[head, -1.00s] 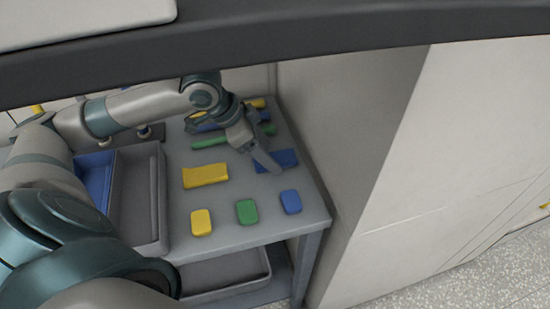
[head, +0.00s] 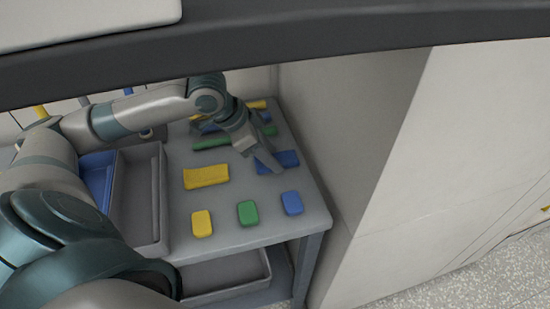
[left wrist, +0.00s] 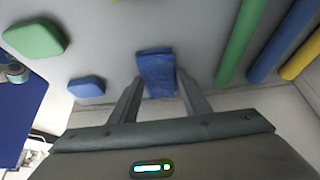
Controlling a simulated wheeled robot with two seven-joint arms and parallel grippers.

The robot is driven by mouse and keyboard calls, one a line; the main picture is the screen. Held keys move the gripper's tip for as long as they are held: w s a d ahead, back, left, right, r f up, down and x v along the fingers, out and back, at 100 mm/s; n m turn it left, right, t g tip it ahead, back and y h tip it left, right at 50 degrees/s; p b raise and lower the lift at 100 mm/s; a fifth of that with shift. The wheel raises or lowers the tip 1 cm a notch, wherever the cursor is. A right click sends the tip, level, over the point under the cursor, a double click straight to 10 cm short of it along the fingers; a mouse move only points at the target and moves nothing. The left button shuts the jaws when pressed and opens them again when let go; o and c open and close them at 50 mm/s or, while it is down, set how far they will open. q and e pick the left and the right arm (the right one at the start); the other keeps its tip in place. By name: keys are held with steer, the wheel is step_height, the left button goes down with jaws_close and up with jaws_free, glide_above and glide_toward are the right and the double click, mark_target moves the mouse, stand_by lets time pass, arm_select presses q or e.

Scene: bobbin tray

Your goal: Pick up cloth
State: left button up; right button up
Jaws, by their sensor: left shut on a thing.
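A flat blue cloth (head: 289,158) lies on the grey table near its right edge. It also shows in the left wrist view (left wrist: 155,72), between the fingertips. My left gripper (head: 270,164) points down onto this cloth and is shut on it, with a finger on either side of it in the left wrist view (left wrist: 158,95). The fingers cover part of the cloth in the head view. A yellow cloth (head: 206,177) lies flat to the left. My right gripper is not in view.
Yellow (head: 202,223), green (head: 248,213) and blue (head: 292,203) sponge-like blocks lie along the front. A green rod (head: 211,143) and other rods lie behind. Grey (head: 153,247) and blue trays stand at the left. A pale wall (head: 335,130) rises close at the right.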

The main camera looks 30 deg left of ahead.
arm_select(q)
steer(key=shift+r, duration=0.15)
steer(key=shift+r, duration=0.25)
step_height(320, 180, up, 9)
steer(key=p, duration=0.1)
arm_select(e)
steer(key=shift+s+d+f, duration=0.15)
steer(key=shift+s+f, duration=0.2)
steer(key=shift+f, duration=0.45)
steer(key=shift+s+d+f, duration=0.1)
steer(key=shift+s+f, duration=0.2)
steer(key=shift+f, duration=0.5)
arm_select(q)
steer(key=shift+r, duration=0.1)
steer(key=shift+o, duration=1.4)
steer(key=shift+c, duration=1)
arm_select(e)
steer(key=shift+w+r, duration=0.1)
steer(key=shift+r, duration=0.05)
